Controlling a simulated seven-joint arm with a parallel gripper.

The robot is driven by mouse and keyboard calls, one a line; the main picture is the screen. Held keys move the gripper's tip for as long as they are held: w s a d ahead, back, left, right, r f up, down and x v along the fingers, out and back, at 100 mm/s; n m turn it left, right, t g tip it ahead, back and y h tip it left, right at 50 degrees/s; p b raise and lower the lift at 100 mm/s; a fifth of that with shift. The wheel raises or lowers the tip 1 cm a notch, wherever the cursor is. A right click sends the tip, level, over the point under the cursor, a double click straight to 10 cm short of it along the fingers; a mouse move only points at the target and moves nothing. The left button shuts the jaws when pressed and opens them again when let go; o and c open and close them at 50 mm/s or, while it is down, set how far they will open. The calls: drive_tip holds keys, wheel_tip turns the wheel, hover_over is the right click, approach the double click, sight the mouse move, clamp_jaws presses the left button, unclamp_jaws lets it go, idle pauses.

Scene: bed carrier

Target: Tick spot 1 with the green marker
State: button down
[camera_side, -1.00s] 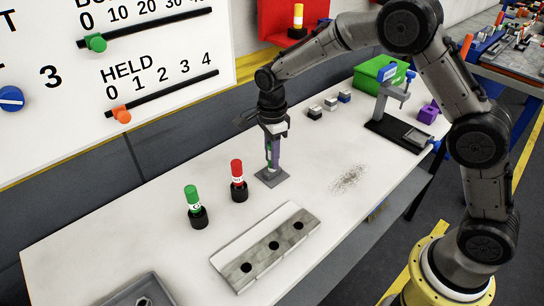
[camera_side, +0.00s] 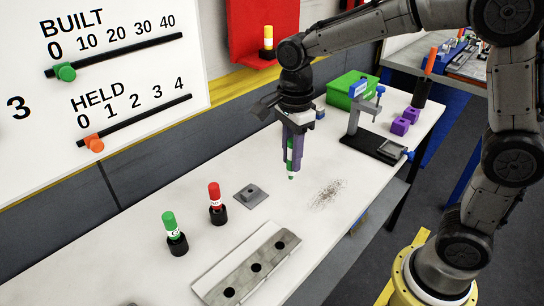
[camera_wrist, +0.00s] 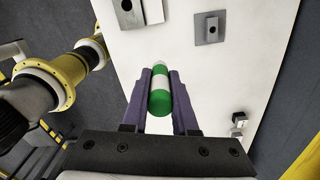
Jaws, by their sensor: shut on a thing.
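My gripper (camera_side: 291,165) has purple fingers shut on a green-and-white marker (camera_side: 291,177). In the wrist view the marker (camera_wrist: 160,90) lies between both fingers. The small grey square stand (camera_side: 241,203) is left of and below my gripper, with no marker in it; it also shows in the wrist view (camera_wrist: 201,37). A metal bar (camera_side: 243,282) with three dark holes lies at the front on a pale plate. I see no numbers on it, so I cannot tell which is spot 1.
A green-topped marker (camera_side: 170,222) and a red-topped one (camera_side: 214,192) stand in black holders at the left. A clamp stand (camera_side: 362,135), a green box (camera_side: 342,90) and purple blocks (camera_side: 402,126) are at the far right. Dark specks (camera_side: 328,194) mark the bench beside my gripper.

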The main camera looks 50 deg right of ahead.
drive_tip(key=a+f+n, duration=0.2)
drive_tip(key=a, duration=1)
drive_tip(key=s+a+f+n, duration=0.1)
drive_tip(key=a+f+n, duration=0.1)
drive_tip(key=a, duration=1)
drive_tip(key=shift+a+f+n, duration=0.2)
drive_tip(key=shift+f+n, duration=0.1)
drive_tip(key=shift+s, duration=0.1)
drive_tip(key=shift+f, duration=2.8)
drive_tip(key=shift+f, duration=0.7)
